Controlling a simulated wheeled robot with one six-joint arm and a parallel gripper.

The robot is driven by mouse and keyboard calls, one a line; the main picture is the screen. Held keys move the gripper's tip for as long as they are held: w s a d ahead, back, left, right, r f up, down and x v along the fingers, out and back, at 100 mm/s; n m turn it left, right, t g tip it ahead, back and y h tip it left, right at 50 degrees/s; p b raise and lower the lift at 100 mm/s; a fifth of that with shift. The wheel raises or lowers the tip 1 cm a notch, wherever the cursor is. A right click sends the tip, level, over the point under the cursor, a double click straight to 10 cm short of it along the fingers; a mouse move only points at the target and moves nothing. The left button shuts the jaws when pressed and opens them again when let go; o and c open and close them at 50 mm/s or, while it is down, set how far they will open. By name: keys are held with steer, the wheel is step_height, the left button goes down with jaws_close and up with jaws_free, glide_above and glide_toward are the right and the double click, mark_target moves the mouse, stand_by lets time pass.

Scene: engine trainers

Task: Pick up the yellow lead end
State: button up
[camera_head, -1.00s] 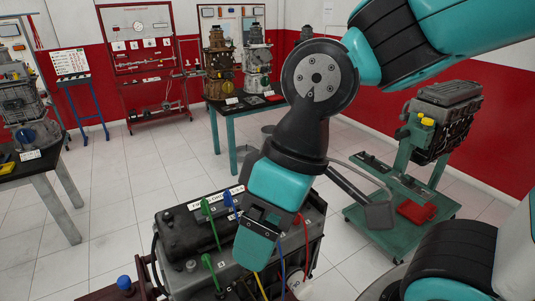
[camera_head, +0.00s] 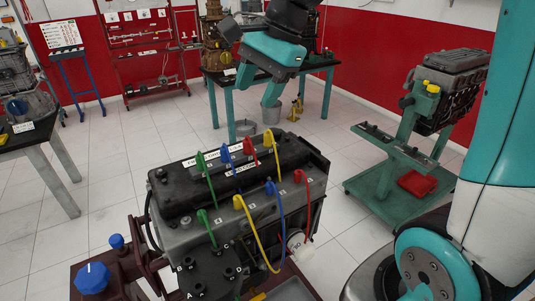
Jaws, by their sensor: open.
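The engine block (camera_head: 160,236) carries colored leads in two rows. In the upper row a yellow lead end (camera_head: 269,141) stands at the right, beside a red one (camera_head: 249,145). In the lower row another yellow lead end (camera_head: 239,202) stands between a green one (camera_head: 203,215) and a blue one (camera_head: 270,187). A yellow cable (camera_head: 256,240) loops down from it at the engine's front. My gripper (camera_head: 268,62) is open and appears above and beyond the engine in the picture, apart from the leads.
Terminals marked A, B and C (camera_head: 208,268) are at the engine's front. A blue knob (camera_head: 92,278) is at lower left. A table (camera_head: 226,94) stands behind, a green engine stand (camera_head: 385,187) to the right. White tiled floor is free at left.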

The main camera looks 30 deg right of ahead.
steer(key=w+d+f+m+t+b, duration=0.1)
steer(key=w+d+f+m+b, duration=0.1)
steer(key=w+d+m, duration=0.35)
steer(key=w+d+f+m+b, duration=0.2)
steer(key=d+m, duration=0.6)
steer(key=p, duration=0.1)
glide_toward(269, 133)
steer(key=shift+h, duration=0.4)
steer(key=x, duration=0.2)
steer(key=a+x, duration=0.1)
steer(key=x, duration=0.2)
steer(key=shift+p+x, duration=1.45)
steer(key=shift+x, duration=1.3)
steer(key=shift+d, duration=0.1)
jaws_close()
